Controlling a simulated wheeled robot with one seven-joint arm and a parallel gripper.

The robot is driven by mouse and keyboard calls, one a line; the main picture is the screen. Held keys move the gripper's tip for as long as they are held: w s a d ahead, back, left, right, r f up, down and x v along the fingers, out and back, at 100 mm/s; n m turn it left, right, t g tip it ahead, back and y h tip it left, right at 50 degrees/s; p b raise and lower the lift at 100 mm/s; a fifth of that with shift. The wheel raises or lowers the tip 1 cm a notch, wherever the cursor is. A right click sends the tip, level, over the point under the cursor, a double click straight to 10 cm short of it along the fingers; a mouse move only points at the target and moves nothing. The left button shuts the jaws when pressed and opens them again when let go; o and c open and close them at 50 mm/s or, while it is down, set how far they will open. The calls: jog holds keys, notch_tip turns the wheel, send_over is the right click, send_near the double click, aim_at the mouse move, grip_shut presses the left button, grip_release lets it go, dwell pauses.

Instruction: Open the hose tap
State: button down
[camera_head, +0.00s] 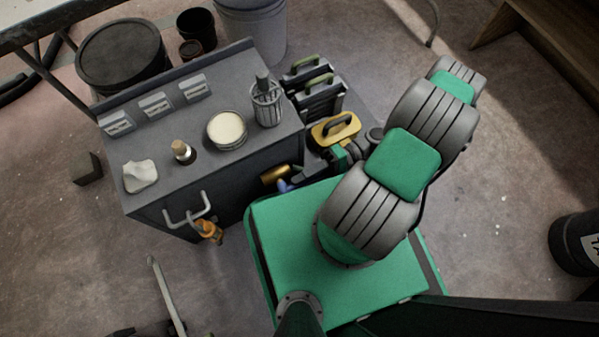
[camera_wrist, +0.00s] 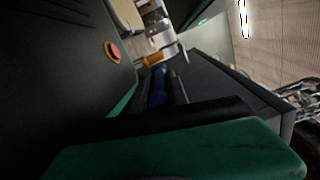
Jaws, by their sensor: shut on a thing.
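The hose tap shows in the head view as a brass-coloured body (camera_head: 275,174) low at the right front of the grey cabinet, with a blue handle (camera_head: 284,186) just below it. In the wrist view the blue handle (camera_wrist: 158,85) lies between the dark fingers of my gripper (camera_wrist: 165,90), which is shut on it. In the head view my arm covers most of the gripper, and its fingertips are hard to make out. How far the handle is turned cannot be told.
The cabinet top (camera_head: 165,205) carries a tin (camera_head: 226,130), a wire-like cup (camera_head: 266,103), a white cloth (camera_head: 140,176) and a small bottle (camera_head: 182,151). An orange bottle (camera_head: 209,231) hangs by the front rail (camera_head: 184,222). Cases (camera_head: 318,88) and a yellow-handled item (camera_head: 335,128) stand right.

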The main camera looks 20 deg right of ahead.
jog(key=shift+a, duration=0.15)
jog(key=c, duration=1.3)
grip_release()
jog(key=shift+r, duration=0.15)
jog(key=r+p, duration=0.5)
jog(key=shift+s+d, duration=0.2)
jog(key=shift+s, duration=0.2)
jog(key=s+d+r+p, duration=0.2)
jog(key=s+r+p, duration=0.5)
jog(key=s, duration=0.6)
jog(key=shift+r+p, duration=0.35)
jog(key=shift+p, duration=0.3)
